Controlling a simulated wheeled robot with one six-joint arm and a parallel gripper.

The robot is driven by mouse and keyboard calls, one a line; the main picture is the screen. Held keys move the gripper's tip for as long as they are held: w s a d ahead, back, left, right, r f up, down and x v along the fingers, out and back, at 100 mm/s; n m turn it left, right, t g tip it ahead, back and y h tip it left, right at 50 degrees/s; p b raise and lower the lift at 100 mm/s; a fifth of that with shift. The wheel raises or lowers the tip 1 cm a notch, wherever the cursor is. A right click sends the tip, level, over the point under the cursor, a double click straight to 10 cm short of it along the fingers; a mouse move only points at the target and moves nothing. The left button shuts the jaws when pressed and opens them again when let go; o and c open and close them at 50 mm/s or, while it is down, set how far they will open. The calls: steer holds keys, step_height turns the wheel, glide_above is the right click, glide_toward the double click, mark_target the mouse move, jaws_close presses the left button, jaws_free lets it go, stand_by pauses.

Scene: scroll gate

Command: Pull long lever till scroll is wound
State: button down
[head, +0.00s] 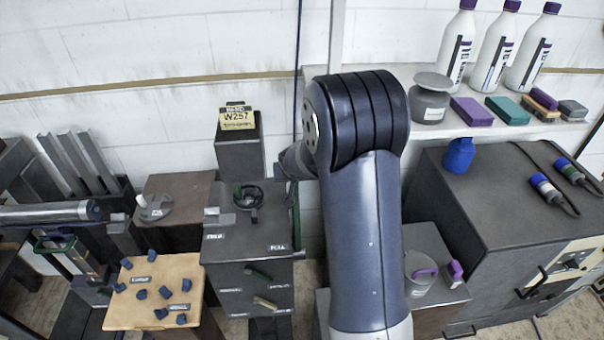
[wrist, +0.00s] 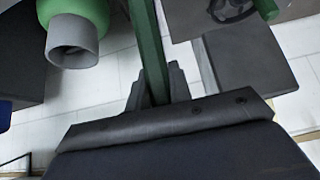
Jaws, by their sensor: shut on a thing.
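A long green bar, which looks like the lever (wrist: 150,45), runs down the wrist view into the grey fingers of my gripper (wrist: 159,86). The gripper is shut on it, with a finger on each side. In the head view my arm hides the gripper. A thin green upright strip (head: 296,212) shows just left of the arm there; I cannot tell whether it is the same lever. No scroll can be made out for certain. A grey roll-like cylinder (head: 45,212) lies at the far left of the head view.
A dark cabinet (head: 250,265) with a small black handwheel (head: 250,198) stands left of my arm. A wooden board (head: 125,310) with several blue pieces is beside it. A large dark cabinet (head: 480,230) and a shelf with bottles (head: 495,50) are at right. A green-and-grey fitting (wrist: 75,40) is near the gripper.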

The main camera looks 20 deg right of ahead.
steer(key=shift+w, duration=0.15)
steer(key=c, duration=1.3)
jaws_free()
steer(key=shift+w+d, duration=0.1)
steer(key=b+v, duration=0.1)
steer(key=v, duration=0.9)
steer(key=shift+s+r, duration=0.2)
steer(key=shift+r, duration=0.1)
steer(key=shift+f, duration=0.1)
steer(key=shift+p+x, duration=0.5)
steer(key=shift+x, duration=4.8)
